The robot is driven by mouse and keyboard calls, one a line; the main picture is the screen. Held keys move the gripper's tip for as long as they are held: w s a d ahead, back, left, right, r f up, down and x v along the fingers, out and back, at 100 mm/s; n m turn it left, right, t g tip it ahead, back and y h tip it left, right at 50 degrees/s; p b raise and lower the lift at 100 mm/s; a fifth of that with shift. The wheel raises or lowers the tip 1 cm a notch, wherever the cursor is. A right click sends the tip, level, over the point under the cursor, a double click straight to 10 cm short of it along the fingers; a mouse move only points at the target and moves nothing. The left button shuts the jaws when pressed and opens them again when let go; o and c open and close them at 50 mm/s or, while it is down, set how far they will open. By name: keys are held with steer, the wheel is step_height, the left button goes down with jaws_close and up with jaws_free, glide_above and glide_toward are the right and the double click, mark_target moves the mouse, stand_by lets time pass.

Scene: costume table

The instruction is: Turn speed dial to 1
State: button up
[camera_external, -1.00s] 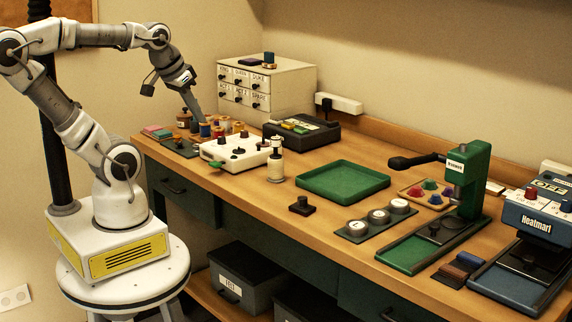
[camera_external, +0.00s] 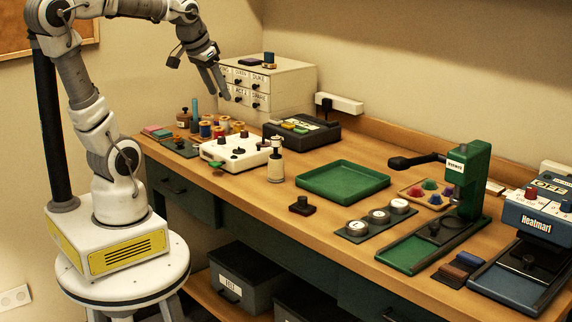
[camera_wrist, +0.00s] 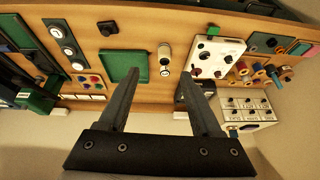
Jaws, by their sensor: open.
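A white control box (camera_external: 236,152) with several dark knobs and a green knob stands on the left half of the table. It also shows in the wrist view (camera_wrist: 215,57), upside down. The blue Heatmark machine (camera_external: 540,215) at the far right also carries knobs, one of them red (camera_external: 531,193). Dial labels and pointer settings are too small to read, so I cannot tell which is the speed dial. My gripper (camera_external: 220,93) is open and empty, raised in front of the drawer cabinet. In the wrist view its two fingers (camera_wrist: 159,72) are spread, with nothing between them.
The white drawer cabinet (camera_external: 290,83) stands behind the spools (camera_external: 206,129) and a teal upright cylinder (camera_external: 195,108). A cream bottle (camera_external: 275,165) stands close right of the control box. A green tray (camera_external: 343,181) and green press (camera_external: 466,180) are farther right.

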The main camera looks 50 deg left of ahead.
steer(key=w+a+r, duration=0.1)
steer(key=w+a, duration=0.5)
steer(key=w, duration=0.2)
steer(key=p, duration=0.3)
glide_above(244, 131)
steer(key=s, duration=0.7)
step_height(244, 131, down, 9)
steer(key=shift+g+h, duration=0.3)
steer(key=shift+g, duration=0.1)
steer(key=x, duration=1.7)
steer(key=shift+f+p, duration=0.1)
steer(key=shift+p, duration=0.25)
jaws_close()
